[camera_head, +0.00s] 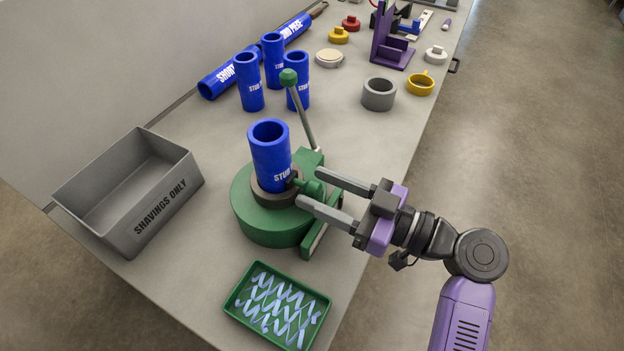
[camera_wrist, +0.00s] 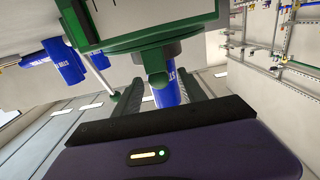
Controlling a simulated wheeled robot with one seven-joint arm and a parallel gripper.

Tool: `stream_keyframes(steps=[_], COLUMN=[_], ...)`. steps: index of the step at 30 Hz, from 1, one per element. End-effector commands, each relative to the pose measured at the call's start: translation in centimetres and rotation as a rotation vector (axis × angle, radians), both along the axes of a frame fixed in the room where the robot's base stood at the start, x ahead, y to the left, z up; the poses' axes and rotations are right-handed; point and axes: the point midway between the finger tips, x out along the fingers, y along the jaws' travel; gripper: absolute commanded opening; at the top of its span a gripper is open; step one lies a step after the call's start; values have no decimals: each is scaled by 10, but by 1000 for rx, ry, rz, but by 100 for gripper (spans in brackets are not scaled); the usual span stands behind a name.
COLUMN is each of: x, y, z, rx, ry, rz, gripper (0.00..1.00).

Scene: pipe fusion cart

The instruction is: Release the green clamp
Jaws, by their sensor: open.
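The green clamp (camera_head: 270,218) has a round base on the table. A blue stub pipe (camera_head: 270,155) stands upright in its dark collar. A grey lever with a green ball end (camera_head: 289,77) rises tilted behind the clamp. A short green knob (camera_head: 313,188) points out of the clamp's right side toward my gripper (camera_head: 309,187). My gripper is open, its two fingers reaching either side of the knob. In the wrist view the knob (camera_wrist: 157,72) sits between the fingers, with the clamp body above it; I cannot tell whether the fingers touch it.
A grey shavings bin (camera_head: 140,195) stands at left. A green tray (camera_head: 277,306) of curled shavings lies in front. Several blue stubs stand behind, near a grey ring (camera_head: 379,94) and a purple stand (camera_head: 393,45). The floor right of the table is clear.

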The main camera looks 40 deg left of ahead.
Motion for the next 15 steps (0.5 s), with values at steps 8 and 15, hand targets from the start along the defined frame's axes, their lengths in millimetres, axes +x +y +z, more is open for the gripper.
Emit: stream_keyframes(steps=[8,15], x=[-4,-4], y=[19,19], z=[0,0], rx=[0,0], ry=[-1,0], rz=[-2,-2], gripper=[49,47])
